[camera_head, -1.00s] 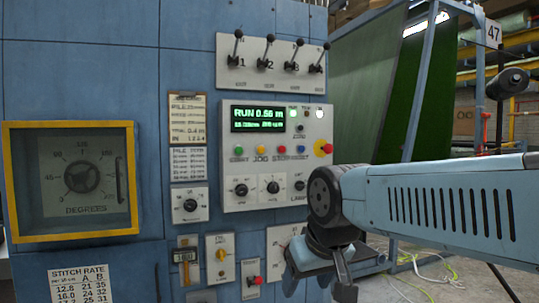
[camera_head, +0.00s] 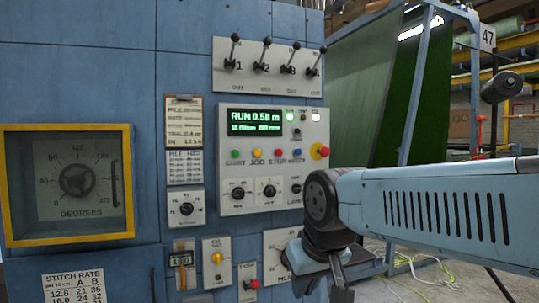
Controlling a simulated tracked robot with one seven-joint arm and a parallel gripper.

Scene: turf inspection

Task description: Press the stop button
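The control panel (camera_head: 228,201) is a pale box on a blue machine front. A red stop button (camera_head: 277,154) sits in its button row, above the STOP label, between a yellow jog button (camera_head: 256,155) and a blue reset button (camera_head: 296,153). The green display (camera_head: 255,122) reads RUN 0.58 m. My gripper (camera_head: 322,288) hangs at the bottom, below and right of the panel, apart from the button. Its tips are cut off by the lower picture edge, so its opening is unclear.
A red mushroom button on yellow (camera_head: 319,151) is at the panel's right edge, close to my arm. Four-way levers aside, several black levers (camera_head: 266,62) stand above. A yellow-framed dial (camera_head: 68,184) is left. Green turf (camera_head: 402,100) hangs behind right.

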